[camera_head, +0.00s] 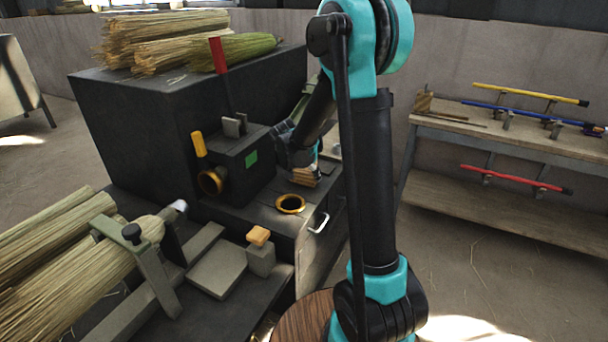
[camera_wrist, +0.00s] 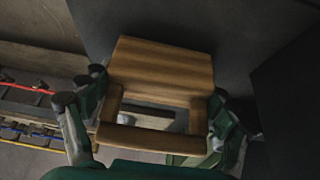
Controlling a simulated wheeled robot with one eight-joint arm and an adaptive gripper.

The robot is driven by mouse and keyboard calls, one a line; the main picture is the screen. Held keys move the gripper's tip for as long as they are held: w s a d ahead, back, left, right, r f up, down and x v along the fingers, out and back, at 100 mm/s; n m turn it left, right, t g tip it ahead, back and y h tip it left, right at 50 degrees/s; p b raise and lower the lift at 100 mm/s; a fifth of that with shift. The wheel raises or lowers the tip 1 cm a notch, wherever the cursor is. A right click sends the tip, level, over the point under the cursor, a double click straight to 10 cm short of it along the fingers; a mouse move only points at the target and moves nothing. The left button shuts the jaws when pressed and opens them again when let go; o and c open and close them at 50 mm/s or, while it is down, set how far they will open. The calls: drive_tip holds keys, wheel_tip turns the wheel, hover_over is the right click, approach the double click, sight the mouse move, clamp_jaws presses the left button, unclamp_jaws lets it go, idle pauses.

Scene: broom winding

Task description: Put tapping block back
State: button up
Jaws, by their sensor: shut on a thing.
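The tapping block (camera_wrist: 160,68) is a light wooden block with an open handle frame, filling the middle of the wrist view. My gripper (camera_wrist: 155,112) is shut on it, with one green finger at each side. In the head view the small wooden block (camera_head: 304,177) is at my gripper (camera_head: 312,160), just above the black machine top and behind the brass ring (camera_head: 290,204). My arm hides part of this area. I cannot tell whether the block touches a surface.
A large black cabinet (camera_head: 130,130) carries straw bundles (camera_head: 165,40). A black box with a yellow handle (camera_head: 199,145) and red lever (camera_head: 218,55) stands left of my gripper. A clamped broom (camera_head: 90,270) lies front left. A wooden bench (camera_head: 450,127) with coloured rods stands right.

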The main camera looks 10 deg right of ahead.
drive_tip(key=o, duration=1.7)
drive_tip(key=shift+f, duration=0.1)
drive_tip(key=v, duration=1.2)
drive_tip(key=s+d+f+n+y, duration=0.1)
drive_tip(key=s+d+f+n, duration=0.1)
drive_tip(key=s, duration=0.6)
drive_tip(key=s+d+f+n+y, duration=0.1)
drive_tip(key=s+d+f+n, duration=0.1)
drive_tip(key=s+f, duration=0.3)
drive_tip(key=s+d+f+n+y, duration=0.1)
drive_tip(key=s+d+f+n, duration=0.2)
drive_tip(key=s, duration=0.9)
drive_tip(key=shift+s+d+f+g+y, duration=0.3)
drive_tip(key=shift+s+f, duration=0.05)
drive_tip(key=shift+f, duration=0.3)
